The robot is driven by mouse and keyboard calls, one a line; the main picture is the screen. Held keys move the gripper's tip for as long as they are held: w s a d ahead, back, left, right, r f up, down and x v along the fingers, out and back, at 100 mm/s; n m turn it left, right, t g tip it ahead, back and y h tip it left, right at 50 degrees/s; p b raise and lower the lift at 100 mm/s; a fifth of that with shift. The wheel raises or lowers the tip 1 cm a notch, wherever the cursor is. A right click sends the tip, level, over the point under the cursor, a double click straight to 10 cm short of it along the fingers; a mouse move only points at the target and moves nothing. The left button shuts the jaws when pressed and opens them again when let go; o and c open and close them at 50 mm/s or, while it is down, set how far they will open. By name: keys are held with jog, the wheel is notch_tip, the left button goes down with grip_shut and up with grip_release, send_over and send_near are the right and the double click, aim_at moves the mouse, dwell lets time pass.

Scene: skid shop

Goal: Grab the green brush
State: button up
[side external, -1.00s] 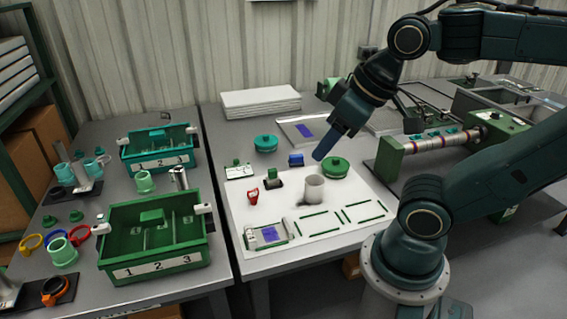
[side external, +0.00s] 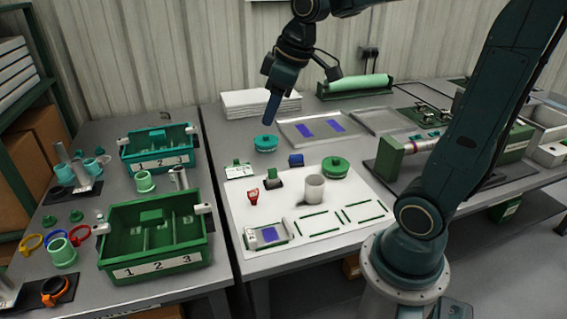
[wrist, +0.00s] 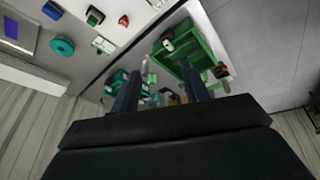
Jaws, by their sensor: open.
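A small block with a green top and dark base (side external: 272,177), which looks like the green brush, stands on the white mat (side external: 240,212). It shows near the top left of the wrist view (wrist: 95,16). My gripper (side external: 270,120) is in the air at the back of the table, pointing down, above and behind the block in the side view. Its fingers (wrist: 161,88) are apart in the wrist view with nothing held between them. The block is away from the fingers.
A teal round lidded tub (side external: 265,143) sits below my gripper. A blue block (side external: 296,160), a red item (side external: 253,197), a white cup (side external: 314,188) and a green round tub (side external: 335,166) surround the brush. Green bins (side external: 155,266) stand left. White sheets (side external: 262,103) lie behind.

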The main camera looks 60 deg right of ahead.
jog(key=w+d+f+n, duration=0.2)
jog(key=w+d+f, duration=0.2)
jog(key=w+d, duration=0.35)
jog(key=n+y, duration=0.3)
jog(key=n, duration=0.1)
send_over(273, 170)
jog(key=s+d, duration=0.3)
jog(key=d, duration=0.1)
notch_tip(273, 170, down, 20)
jog(key=shift+d+g, duration=0.2)
jog(key=shift+g, duration=0.2)
jog(key=shift+f, duration=0.1)
jog(key=shift+x, duration=4.25)
jog(key=shift+a, duration=0.1)
jog(key=shift+s+x, duration=0.15)
jog(key=shift+x, duration=0.75)
jog(key=shift+s+x, duration=0.1)
jog(key=shift+x, duration=1.65)
